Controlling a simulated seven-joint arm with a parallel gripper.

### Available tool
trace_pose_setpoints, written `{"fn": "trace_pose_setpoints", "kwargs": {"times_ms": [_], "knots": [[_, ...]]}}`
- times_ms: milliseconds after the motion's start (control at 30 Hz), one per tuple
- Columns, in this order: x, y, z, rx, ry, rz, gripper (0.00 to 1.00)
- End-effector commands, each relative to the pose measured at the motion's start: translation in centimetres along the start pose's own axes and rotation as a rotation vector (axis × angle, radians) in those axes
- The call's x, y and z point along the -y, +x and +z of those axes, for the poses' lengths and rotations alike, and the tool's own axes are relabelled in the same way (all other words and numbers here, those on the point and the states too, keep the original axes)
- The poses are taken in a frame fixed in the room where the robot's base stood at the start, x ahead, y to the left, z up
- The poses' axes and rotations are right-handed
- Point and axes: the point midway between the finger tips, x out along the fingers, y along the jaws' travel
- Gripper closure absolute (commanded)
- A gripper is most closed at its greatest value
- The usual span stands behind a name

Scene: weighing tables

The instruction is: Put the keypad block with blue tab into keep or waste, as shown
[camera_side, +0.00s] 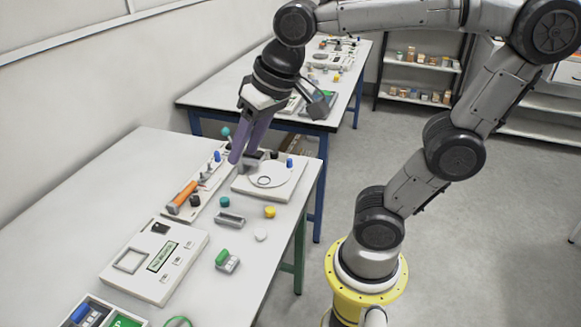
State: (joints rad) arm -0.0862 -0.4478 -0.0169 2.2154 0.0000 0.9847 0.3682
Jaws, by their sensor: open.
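A small block with a blue top (81,312) and a grey part beside it lies in the dark left compartment of a tray (66,318), cut off at the bottom left; it looks like the keypad block with blue tab. The tray's right compartment has a green floor (125,321) with pale lettering, partly out of frame. Another grey keypad block with a green tab (226,261) lies on the table. My gripper (240,158) points down at the table's far end, beside the round-plate scale (282,191). Its purple fingers are open, with nothing visible between them.
A white box with a green display (145,288) stands behind the tray. An orange-handled tool (182,197) lies on a long white base. A grey holder (230,219), yellow piece (270,212), white disc (261,235) and green ring (178,322) are near the right edge.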

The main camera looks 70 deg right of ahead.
Motion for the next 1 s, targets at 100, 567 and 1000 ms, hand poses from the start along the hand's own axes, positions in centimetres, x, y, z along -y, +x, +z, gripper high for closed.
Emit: {"fn": "trace_pose_setpoints", "kwargs": {"times_ms": [100, 567, 1000], "knots": [[-2.4, 0.1, 3.8, -0.045, -0.125, 0.005, 0.54], [-4.6, 1.2, 7.9, -0.091, -0.293, 0.022, 0.54], [-4.5, 1.2, 7.8, -0.091, -0.291, 0.021, 0.54]]}}
